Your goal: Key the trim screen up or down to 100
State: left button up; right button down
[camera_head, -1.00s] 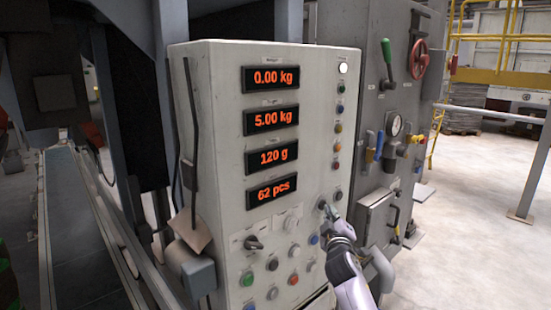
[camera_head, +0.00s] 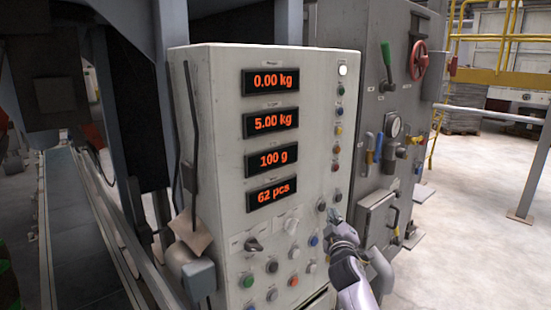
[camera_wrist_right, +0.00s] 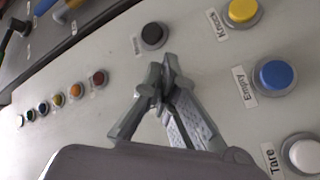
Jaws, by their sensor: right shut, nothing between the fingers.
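The trim screen (camera_head: 273,159) is the third display down on the pale control cabinet and reads 100 g in orange digits. Two dark buttons, one (camera_head: 322,204) left and lower and one (camera_head: 337,195) right and higher, sit at the panel's right side. My right gripper (camera_head: 334,213) is shut and empty, its tips just below and between these buttons, seemingly off the panel. In the right wrist view its fingertips (camera_wrist_right: 160,82) meet in front of the panel, below one black button (camera_wrist_right: 153,36) whose label I cannot read. My left gripper is not in view.
Other displays read 0.00 kg (camera_head: 271,82), 5.00 kg (camera_head: 271,123) and 62 pcs (camera_head: 271,195). In the wrist view, yellow Knock (camera_wrist_right: 243,10), blue Empty (camera_wrist_right: 273,75) and white Tare (camera_wrist_right: 302,155) buttons lie close by. A grey cabinet with valves (camera_head: 360,90) stands to the right.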

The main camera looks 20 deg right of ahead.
jog(key=s+d+p, duration=0.2)
jog(key=s+p, duration=0.1)
jog(key=s, duration=0.2)
jog(key=shift+s+d, duration=0.15)
jog(key=shift+s, duration=0.15)
dwell(0.4)
